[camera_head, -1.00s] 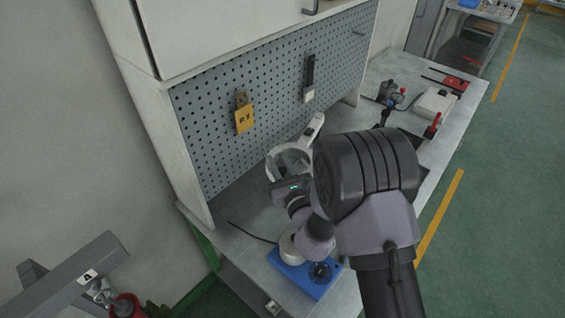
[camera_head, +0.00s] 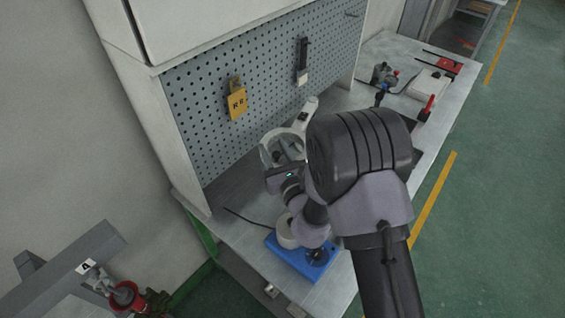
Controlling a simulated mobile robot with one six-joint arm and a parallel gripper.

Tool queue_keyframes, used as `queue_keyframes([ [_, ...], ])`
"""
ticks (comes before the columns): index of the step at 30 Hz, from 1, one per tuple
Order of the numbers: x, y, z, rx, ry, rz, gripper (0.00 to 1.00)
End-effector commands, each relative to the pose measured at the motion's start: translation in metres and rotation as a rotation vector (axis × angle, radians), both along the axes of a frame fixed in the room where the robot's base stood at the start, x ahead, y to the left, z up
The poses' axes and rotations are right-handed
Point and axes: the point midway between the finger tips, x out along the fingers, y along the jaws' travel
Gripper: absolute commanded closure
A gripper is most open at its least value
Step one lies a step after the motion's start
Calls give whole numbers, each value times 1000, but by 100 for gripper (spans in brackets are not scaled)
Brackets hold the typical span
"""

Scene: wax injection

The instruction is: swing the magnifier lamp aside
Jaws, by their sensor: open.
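The magnifier lamp (camera_head: 266,150) is a pale ring with a light arm (camera_head: 307,111) that runs up and to the right above the bench. My gripper (camera_head: 275,166) is at the ring, in front of its lower part. My wrist and forearm cover the right side of the lamp. The fingers are small and partly hidden, but the gripper is open. I cannot tell whether it touches the ring.
A blue device (camera_head: 310,268) with a pale round pot (camera_head: 286,232) stands on the bench (camera_head: 341,291) below my wrist. Tools (camera_head: 384,76) lie farther along the bench. Green floor (camera_head: 510,160) is clear at right.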

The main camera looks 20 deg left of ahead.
Motion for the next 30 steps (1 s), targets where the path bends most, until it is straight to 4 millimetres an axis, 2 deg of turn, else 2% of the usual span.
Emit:
queue_keyframes([
  [15, -93, -97, -4, -1, 6, -4, 58],
  [18, -104, -105, 6, -1, -2, 5, 58],
  [25, -114, -117, 3, -1, 1, -2, 58],
  [30, -115, -118, 0, -1, 2, -3, 58],
])
